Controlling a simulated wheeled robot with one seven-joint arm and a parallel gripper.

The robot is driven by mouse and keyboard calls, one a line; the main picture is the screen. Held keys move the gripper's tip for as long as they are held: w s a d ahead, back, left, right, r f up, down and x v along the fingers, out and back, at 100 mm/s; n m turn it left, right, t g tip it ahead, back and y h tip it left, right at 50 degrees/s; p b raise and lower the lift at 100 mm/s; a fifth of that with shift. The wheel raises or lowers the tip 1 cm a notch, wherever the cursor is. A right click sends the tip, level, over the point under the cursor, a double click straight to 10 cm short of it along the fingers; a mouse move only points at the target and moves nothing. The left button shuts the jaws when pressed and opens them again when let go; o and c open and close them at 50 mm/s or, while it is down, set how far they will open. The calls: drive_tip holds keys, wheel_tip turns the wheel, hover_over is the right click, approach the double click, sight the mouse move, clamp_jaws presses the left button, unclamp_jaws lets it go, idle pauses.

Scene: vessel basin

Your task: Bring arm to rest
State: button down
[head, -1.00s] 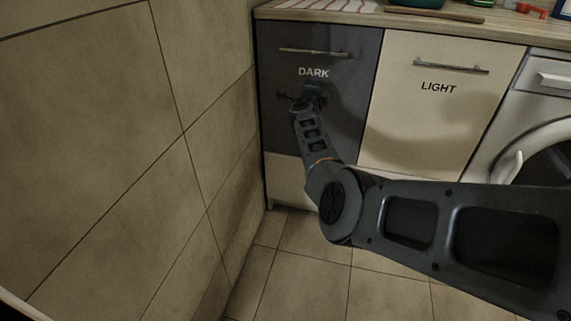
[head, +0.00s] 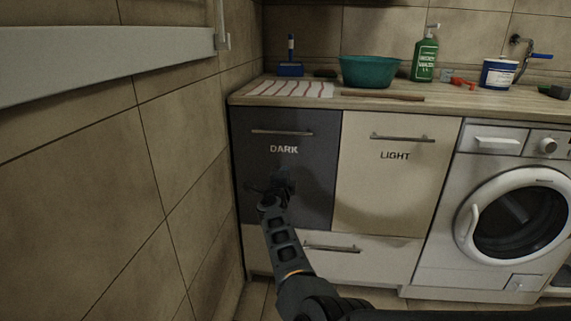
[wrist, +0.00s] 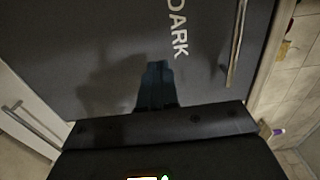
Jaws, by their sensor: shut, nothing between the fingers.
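My gripper (head: 268,187) is in front of the dark grey cabinet door marked DARK (head: 310,185), below its lettering. In the wrist view its fingers (wrist: 157,84) are together and empty, pointing at the dark door (wrist: 90,50). A shadow of the gripper falls on the door. I cannot tell the exact gap between the fingertips and the door. My arm reaches up to it from the bottom of the head view.
A cream door marked LIGHT (head: 395,195) and a washing machine (head: 490,145) stand to the right. The counter (head: 450,101) holds a teal basin (head: 368,72), a green bottle (head: 424,58) and a white-blue tub (head: 498,73). A tiled wall (head: 90,190) is close on the left. Both doors are closed.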

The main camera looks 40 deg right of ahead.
drive_tip(key=shift+p+v, duration=1.15)
drive_tip(key=shift+v, duration=1.75)
drive_tip(key=shift+s+d+f, duration=0.1)
drive_tip(key=shift+s, duration=0.05)
drive_tip(key=s+a+f+n+t+y, duration=0.25)
drive_tip(key=s+n, duration=0.35)
drive_tip(key=s, duration=0.3)
drive_tip(key=s+a+f+n+t+y, duration=0.1)
drive_tip(key=s+n+t, duration=0.2)
drive_tip(key=s+n, duration=0.55)
drive_tip(key=s+a+n+y, duration=0.45)
drive_tip(key=s+a, duration=0.35)
drive_tip(key=s, duration=0.4)
drive_tip(key=s+a+n+y, duration=0.3)
drive_tip(key=s+a+n, duration=0.4)
drive_tip(key=s, duration=0.5)
drive_tip(key=s+a+r+n+g+y, duration=0.25)
drive_tip(key=s+a+r, duration=0.55)
drive_tip(key=s+a, duration=0.45)
wheel_tip(320, 180, up, 15)
drive_tip(key=p, duration=1.3)
drive_tip(key=shift+s+d+f+t+y, duration=0.2)
drive_tip(key=shift+s+d+t+y, duration=0.1)
drive_tip(key=shift+t+y, duration=0.1)
